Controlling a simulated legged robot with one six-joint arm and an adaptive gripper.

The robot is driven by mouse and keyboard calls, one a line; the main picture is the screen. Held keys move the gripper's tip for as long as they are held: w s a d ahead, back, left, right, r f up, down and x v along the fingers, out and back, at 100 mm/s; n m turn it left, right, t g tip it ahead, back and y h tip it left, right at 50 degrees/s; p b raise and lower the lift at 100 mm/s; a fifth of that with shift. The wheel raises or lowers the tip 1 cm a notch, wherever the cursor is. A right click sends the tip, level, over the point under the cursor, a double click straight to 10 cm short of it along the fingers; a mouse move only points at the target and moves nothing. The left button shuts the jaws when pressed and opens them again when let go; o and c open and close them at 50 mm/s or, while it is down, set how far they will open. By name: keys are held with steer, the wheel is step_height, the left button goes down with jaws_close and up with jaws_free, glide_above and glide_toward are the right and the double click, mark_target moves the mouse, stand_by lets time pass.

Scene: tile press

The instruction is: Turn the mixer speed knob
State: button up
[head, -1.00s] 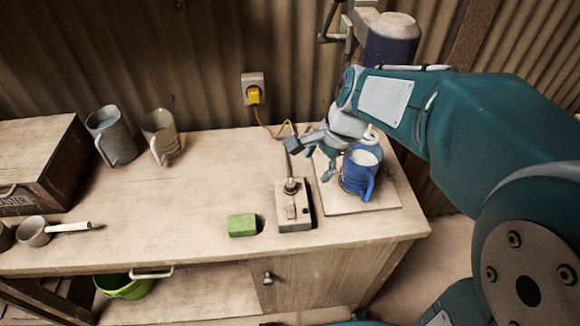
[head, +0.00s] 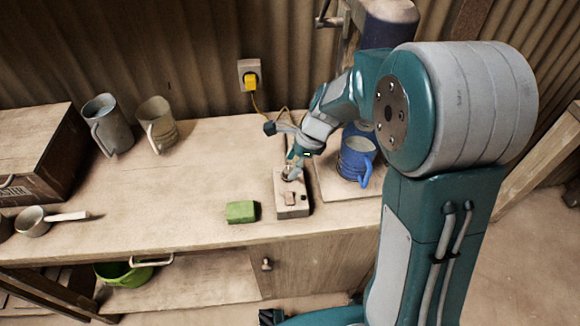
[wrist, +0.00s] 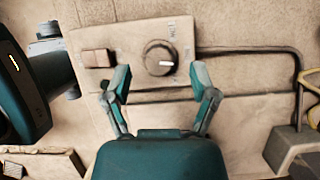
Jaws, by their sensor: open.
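The speed knob (wrist: 160,58) is a dark round dial with a white mark on the grey control box (wrist: 125,40). A reddish rocker switch (wrist: 97,58) sits beside it. In the head view the control box (head: 292,208) stands on the bench and the knob (head: 290,174) is partly hidden by my gripper (head: 292,167). In the wrist view my gripper (wrist: 161,90) is open and empty of anything gripped. Its two fingertips lie either side of the knob, a little short of it in the picture. I cannot tell whether they touch the box.
A blue mug (head: 356,158) stands on a board (head: 335,188) just right of the box. A green block (head: 240,212) lies to its left. Two grey mugs (head: 110,128) (head: 158,124) stand at the back. A cable runs to a wall socket (head: 250,75).

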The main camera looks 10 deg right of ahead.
steer(key=shift+x, duration=0.75)
jaws_close()
